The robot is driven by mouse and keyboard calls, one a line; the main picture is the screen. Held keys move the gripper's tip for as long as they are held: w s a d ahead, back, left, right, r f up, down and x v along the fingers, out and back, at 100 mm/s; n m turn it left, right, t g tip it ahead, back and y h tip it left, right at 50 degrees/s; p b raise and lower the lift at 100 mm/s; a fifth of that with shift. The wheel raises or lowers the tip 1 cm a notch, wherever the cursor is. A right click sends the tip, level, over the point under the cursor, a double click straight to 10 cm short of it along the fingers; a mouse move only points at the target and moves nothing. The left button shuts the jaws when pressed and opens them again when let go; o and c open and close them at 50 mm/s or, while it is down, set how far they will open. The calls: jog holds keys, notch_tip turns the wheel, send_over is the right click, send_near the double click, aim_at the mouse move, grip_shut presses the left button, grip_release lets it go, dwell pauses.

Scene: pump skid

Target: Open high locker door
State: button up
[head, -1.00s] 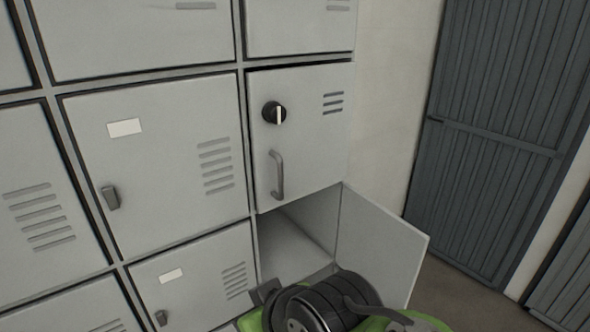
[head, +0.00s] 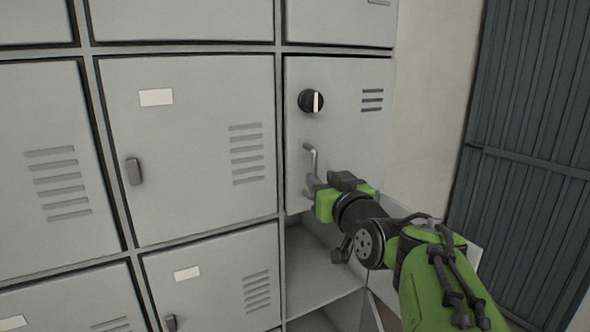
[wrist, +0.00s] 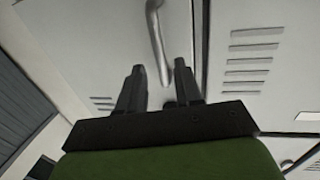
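The high locker door (head: 345,140) is grey and looks shut. It has a round black knob (head: 305,101) with a white bar standing upright and a grey vertical handle (head: 311,160) below it. My gripper (head: 312,184) is at the lower part of the handle in the head view, where it hides the handle's lower end. In the wrist view my gripper (wrist: 158,68) is open, with its two dark fingers apart. The handle (wrist: 158,45) reaches down between them in that picture. I cannot tell whether either finger touches it.
An open compartment (head: 318,270) lies just below the door, its own door (head: 470,258) swung out to the right, partly behind my arm. Other shut lockers (head: 190,150) fill the left. A dark ribbed metal panel (head: 520,130) stands at the right.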

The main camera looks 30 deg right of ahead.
aim_at(315, 173)
jog(key=x, duration=0.5)
jog(key=shift+w+d+p, duration=0.1)
jog(key=shift+w+p, duration=0.2)
jog(key=shift+p, duration=0.05)
jog(key=shift+s, duration=0.1)
jog(key=shift+c, duration=0.2)
grip_shut()
